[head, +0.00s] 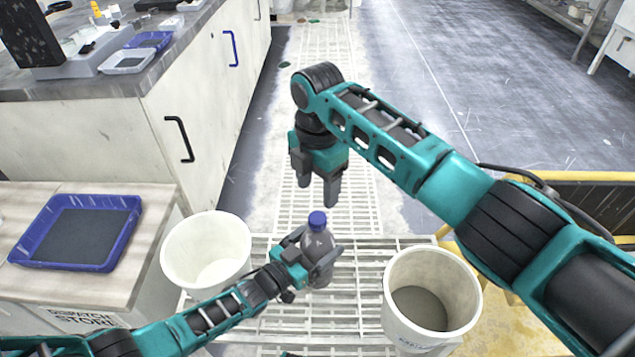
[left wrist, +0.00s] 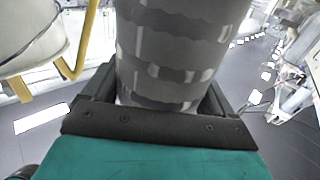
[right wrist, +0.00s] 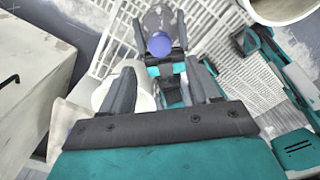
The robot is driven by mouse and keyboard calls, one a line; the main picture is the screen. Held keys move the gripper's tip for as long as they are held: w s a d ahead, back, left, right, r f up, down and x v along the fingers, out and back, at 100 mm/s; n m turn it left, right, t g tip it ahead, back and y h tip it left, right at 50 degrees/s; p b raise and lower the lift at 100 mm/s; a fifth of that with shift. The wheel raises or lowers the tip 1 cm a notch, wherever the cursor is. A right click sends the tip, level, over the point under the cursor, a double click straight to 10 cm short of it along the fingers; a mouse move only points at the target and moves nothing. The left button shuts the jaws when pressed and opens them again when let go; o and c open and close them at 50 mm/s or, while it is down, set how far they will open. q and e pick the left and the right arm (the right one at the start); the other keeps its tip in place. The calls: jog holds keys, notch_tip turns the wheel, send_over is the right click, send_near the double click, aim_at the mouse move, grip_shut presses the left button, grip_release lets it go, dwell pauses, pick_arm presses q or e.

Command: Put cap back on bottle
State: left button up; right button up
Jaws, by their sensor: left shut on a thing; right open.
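A grey bottle (head: 319,252) with a blue cap (head: 317,220) on its top stands upright between the two white buckets. My left gripper (head: 322,258) is shut around the bottle's body. In the left wrist view the grey bottle (left wrist: 172,50) fills the space between the fingers. My right gripper (head: 318,192) is open and empty, pointing down above and a little behind the bottle. In the right wrist view the blue cap (right wrist: 160,44) shows beyond the open fingers (right wrist: 162,85), apart from them. Whether the cap is screwed tight cannot be told.
A white bucket (head: 206,250) stands left of the bottle and another (head: 432,300), with grey contents, stands right. A blue tray (head: 78,232) lies on the left bench. White grating (head: 345,325) lies below. A yellow rail (head: 585,177) is at right.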

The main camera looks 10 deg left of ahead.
aim_at(318, 218)
jog(key=shift+f, duration=0.1)
jog(key=shift+f, duration=3.95)
jog(key=c, duration=1.1)
jog(key=m, duration=1.3)
